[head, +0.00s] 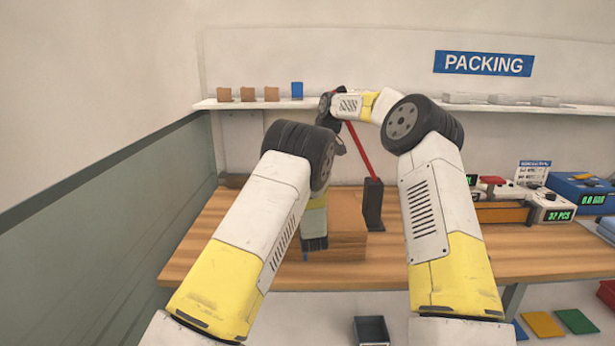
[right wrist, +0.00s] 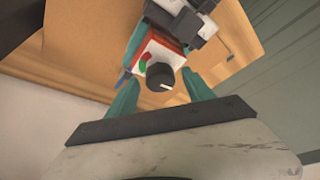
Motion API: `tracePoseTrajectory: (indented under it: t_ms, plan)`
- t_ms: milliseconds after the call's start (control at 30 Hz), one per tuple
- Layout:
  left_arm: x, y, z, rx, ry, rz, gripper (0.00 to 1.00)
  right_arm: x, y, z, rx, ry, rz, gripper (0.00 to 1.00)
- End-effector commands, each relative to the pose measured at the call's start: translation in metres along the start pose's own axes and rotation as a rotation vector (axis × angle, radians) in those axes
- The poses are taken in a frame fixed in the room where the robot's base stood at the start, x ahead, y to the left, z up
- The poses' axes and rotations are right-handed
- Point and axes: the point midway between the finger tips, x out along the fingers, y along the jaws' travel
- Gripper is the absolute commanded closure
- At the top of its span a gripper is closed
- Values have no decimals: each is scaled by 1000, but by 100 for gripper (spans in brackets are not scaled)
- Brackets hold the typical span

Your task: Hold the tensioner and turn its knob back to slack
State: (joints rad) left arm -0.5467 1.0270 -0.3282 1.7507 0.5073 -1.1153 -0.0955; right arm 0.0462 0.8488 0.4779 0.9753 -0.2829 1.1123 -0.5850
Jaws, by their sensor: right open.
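The tensioner shows in the right wrist view as a small red and white box (right wrist: 152,53) with a green and a red mark on its face. Its round black knob (right wrist: 160,78) has a white pointer line and faces my right wrist camera. My right gripper (right wrist: 161,84) is open, with one teal finger on each side of the knob; contact is not clear. Dark grey blocky parts (right wrist: 180,20) sit against the box's far side, possibly my left gripper. In the head view the left arm reaches down to the table, and both gripper tips and the tensioner are hidden.
A black stand (head: 372,205) with a slanted red bar (head: 360,150) is just behind. Blue and white devices (head: 580,190) occupy the right side. A shelf (head: 240,104) runs above.

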Motion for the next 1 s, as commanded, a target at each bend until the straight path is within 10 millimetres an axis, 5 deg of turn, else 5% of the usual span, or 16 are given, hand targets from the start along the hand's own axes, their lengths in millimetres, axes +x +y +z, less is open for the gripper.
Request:
tracePoseTrajectory:
  t_ms: [600, 1000]
  plan:
    - [0, 1, -2, -1, 5, 1, 100, -107, 1, 0, 0, 2, 3, 39]
    - [1, 0, -3, -1, 5, 1, 100, -118, 1, 0, 0, 0, 1, 39]
